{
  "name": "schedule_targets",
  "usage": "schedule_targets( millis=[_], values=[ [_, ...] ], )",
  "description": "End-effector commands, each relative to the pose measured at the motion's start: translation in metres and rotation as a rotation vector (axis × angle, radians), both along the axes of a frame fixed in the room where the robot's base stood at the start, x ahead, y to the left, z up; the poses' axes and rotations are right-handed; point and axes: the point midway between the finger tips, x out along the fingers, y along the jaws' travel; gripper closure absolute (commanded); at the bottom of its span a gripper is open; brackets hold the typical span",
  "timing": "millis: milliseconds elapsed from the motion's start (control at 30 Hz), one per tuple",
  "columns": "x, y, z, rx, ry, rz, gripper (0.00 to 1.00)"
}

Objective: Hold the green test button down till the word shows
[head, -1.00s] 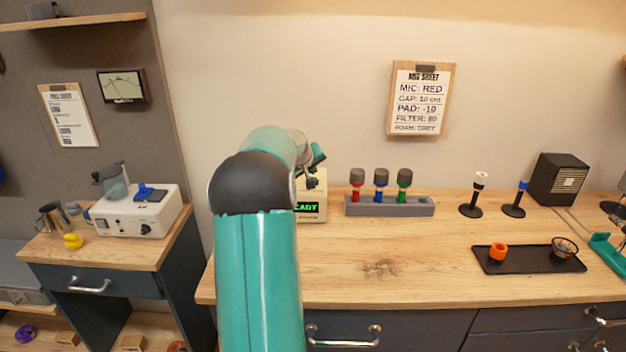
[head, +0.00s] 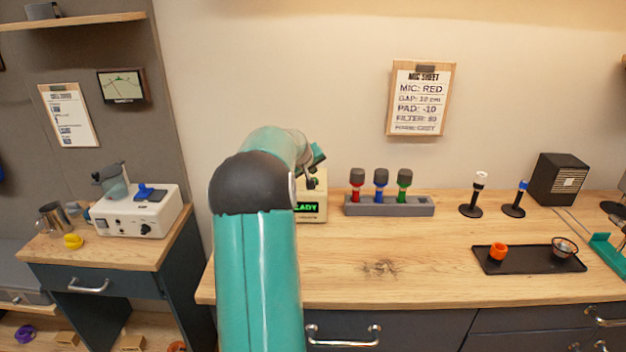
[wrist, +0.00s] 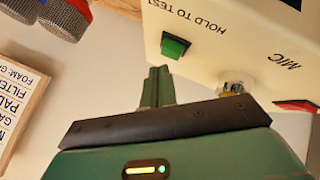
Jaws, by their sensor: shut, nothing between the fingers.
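The green test button (wrist: 175,46) sits on a cream tester box (wrist: 210,65), beside the words HOLD TO TEST, in the wrist view. My gripper (wrist: 158,72) is shut and empty, its tips just short of the button in the picture; I cannot tell whether they touch it. In the head view the box (head: 312,215) is partly hidden behind my arm. Its lit green display (head: 307,206) shows letters ending in ADY; the start is covered. The button cannot be made out in the head view.
A grey rack (head: 390,208) with red, blue and green microphones stands just right of the box. A red part (wrist: 297,106) and a small connector (wrist: 232,88) are on the box near the button. The bench front (head: 370,275) is clear.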

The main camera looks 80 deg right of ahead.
Motion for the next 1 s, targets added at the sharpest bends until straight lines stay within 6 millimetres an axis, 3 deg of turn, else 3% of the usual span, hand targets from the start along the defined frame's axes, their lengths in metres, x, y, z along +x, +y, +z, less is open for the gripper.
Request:
schedule_targets(
  millis=[1000],
  values=[
    [0.000,0.000,-0.013,0.001,0.000,0.000,1.00]
  ],
)
